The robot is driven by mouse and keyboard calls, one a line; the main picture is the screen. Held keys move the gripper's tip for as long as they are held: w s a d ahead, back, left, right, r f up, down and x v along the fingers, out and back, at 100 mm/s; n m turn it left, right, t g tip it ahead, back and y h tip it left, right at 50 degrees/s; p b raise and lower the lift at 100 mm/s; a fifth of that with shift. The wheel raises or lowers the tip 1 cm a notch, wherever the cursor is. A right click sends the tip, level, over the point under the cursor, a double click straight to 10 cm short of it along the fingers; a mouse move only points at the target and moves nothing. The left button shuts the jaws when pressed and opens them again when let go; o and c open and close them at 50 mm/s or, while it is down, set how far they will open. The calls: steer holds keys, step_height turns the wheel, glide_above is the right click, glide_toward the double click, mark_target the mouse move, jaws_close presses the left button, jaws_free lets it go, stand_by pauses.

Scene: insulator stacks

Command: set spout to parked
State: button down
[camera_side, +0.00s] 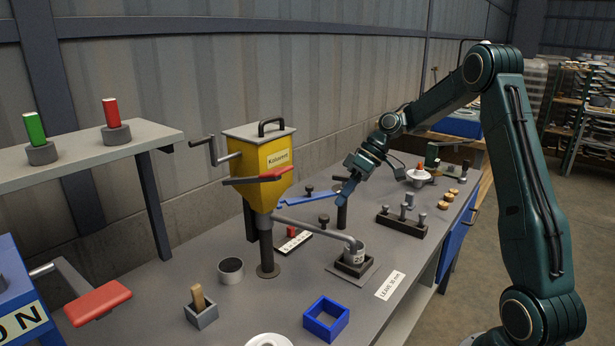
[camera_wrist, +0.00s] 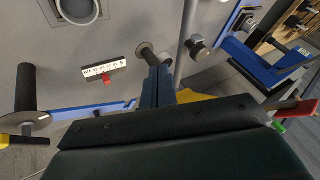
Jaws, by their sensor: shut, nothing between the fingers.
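The spout (camera_side: 318,230) is a grey pipe that reaches out from the post under the yellow hopper (camera_side: 267,165). Its bent tip hangs over a grey cup (camera_side: 357,257) on a square base. My gripper (camera_side: 343,197) is shut and empty, pointing down above the bench behind the spout, near a dark upright post (camera_side: 342,217). In the wrist view my closed fingers (camera_wrist: 152,66) point toward a round-ended knob or post; I cannot tell whether they touch it. A grey bar beside them may be the spout.
A label strip with a red knob (camera_side: 291,232) lies behind the spout; it also shows in the wrist view (camera_wrist: 104,68). A blue lever (camera_side: 308,198), a rack of pegs (camera_side: 402,220), a blue square frame (camera_side: 326,319) and a grey box (camera_side: 201,313) stand around.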

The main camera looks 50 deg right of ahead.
steer(key=a, duration=0.4)
steer(key=shift+s+a+f, duration=0.15)
steer(key=shift+s+f, duration=0.1)
steer(key=shift+s, duration=0.05)
steer(key=shift+a, duration=0.1)
steer(key=a+m+t+h, duration=0.45)
steer(key=a+m, duration=0.45)
steer(key=a, duration=0.6)
steer(key=w+a+m+g+h, duration=0.1)
steer(key=w+a+m+h, duration=0.4)
steer(key=w+a+m, duration=0.4)
steer(key=shift+w+a+h, duration=0.3)
steer(key=shift+w+h, duration=0.05)
steer(key=shift+w, duration=1.35)
steer(key=shift+g, duration=0.25)
